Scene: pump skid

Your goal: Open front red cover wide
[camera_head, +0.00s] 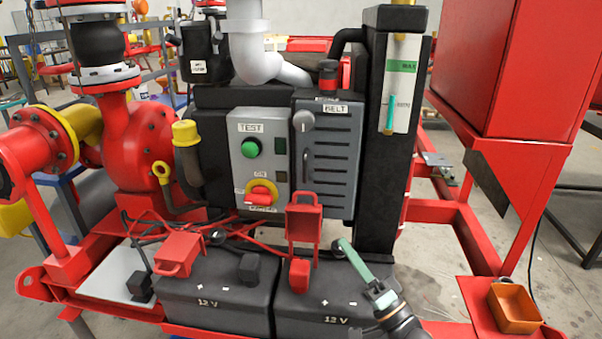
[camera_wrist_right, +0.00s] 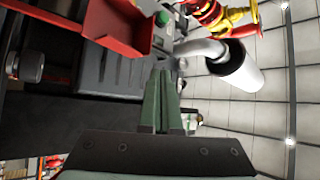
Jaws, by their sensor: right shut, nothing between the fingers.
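Two red covers show over the black 12 V batteries (camera_head: 217,285). One red cover (camera_head: 303,222) stands upright behind a small red terminal block (camera_head: 299,274) on the right battery (camera_head: 335,295). The other red cover (camera_head: 178,252) sits tilted at the left battery's back edge. I cannot tell for sure which is called front. My right gripper (camera_head: 343,243) is shut and empty, to the right of the upright cover and apart from it. In the right wrist view its green fingers (camera_wrist_right: 162,78) are together, with a red cover (camera_wrist_right: 118,28) at upper left. My left gripper is not in view.
The grey control panel (camera_head: 259,160) and vented belt guard (camera_head: 327,160) stand close behind the batteries. Red and black cables run along the batteries' back edge. A black column (camera_head: 385,215) is behind my right gripper. An orange bin (camera_head: 515,307) sits at lower right.

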